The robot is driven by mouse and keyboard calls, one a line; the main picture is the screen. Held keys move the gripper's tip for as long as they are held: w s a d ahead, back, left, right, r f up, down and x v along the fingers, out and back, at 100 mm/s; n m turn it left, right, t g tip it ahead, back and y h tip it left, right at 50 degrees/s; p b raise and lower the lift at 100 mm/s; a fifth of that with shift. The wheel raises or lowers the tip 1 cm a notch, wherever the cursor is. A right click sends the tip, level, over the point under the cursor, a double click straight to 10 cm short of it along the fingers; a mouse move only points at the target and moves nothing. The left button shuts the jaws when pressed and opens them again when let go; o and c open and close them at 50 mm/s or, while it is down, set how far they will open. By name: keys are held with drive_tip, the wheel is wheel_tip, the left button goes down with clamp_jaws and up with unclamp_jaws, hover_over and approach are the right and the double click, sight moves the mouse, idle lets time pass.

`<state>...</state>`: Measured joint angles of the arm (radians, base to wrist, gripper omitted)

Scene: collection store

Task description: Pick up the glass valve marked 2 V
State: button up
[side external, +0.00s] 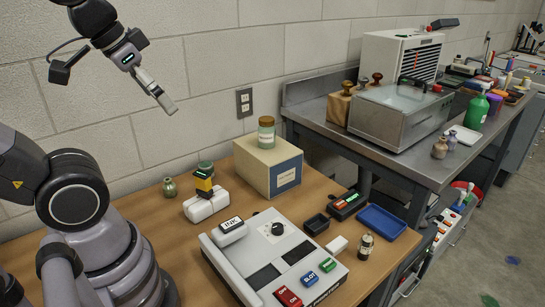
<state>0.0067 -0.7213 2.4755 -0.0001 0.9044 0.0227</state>
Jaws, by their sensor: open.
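A small glass piece with a dark top and a pale label (366,246) stands upright on the wooden table near its right edge. It looks like a glass valve, but its marking is too small to read. My gripper (166,106) is high at the upper left, in front of the wall, pointing down and to the right. It is open and empty, well apart from the glass piece and everything on the table.
A grey control box (255,262) with coloured buttons stands left of the glass piece.

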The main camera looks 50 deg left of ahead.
drive_tip(key=shift+s+f, duration=0.25)
drive_tip(key=shift+s, duration=0.15)
drive_tip(key=c, duration=1)
